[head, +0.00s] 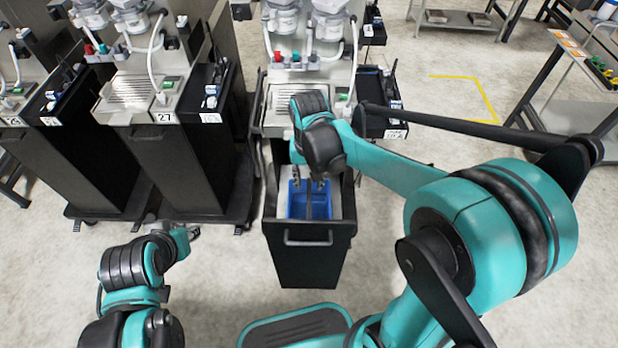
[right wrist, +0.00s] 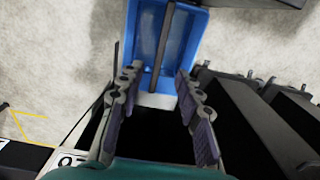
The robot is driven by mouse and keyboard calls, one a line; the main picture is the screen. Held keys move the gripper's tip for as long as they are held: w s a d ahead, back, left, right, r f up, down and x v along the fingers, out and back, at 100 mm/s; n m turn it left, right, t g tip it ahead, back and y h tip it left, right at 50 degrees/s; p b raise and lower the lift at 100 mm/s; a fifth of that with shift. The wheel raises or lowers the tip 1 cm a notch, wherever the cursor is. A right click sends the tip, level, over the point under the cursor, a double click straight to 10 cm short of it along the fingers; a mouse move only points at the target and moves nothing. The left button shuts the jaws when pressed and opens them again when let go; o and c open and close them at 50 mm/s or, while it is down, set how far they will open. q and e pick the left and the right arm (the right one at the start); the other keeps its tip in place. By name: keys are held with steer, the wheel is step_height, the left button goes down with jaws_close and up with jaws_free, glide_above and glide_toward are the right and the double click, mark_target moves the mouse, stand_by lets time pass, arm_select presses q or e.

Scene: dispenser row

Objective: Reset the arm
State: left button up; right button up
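My right gripper (head: 318,186) hangs over the open black drawer of the middle dispenser, just above a blue bin (head: 297,204) in that drawer. In the right wrist view my right gripper (right wrist: 160,105) has its two fingers spread, with nothing between them. The blue bin (right wrist: 148,45) lies beyond the fingers there. My left gripper (head: 184,234) is low on the left, in front of the dispenser numbered 27. Its fingers are too small and partly hidden to tell open from shut.
The black drawer (head: 307,262) sticks out toward me. Dispenser 27 (head: 140,90) stands to its left, with a black cabinet below. A metal shelf (head: 460,22) and a cart (head: 580,75) stand at the back right. The floor (head: 230,300) in front is clear.

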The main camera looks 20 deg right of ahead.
steer(key=shift+r, duration=0.55)
steer(key=s+d+r+n+t, duration=0.1)
steer(key=s+d+r+t, duration=0.1)
steer(key=s, duration=0.3)
steer(key=s+d+r+n+t, duration=0.2)
steer(key=s+r+t, duration=0.1)
steer(key=s+t, duration=0.2)
steer(key=shift+s+d, duration=0.15)
steer(key=shift+d, duration=0.2)
stand_by(0.4)
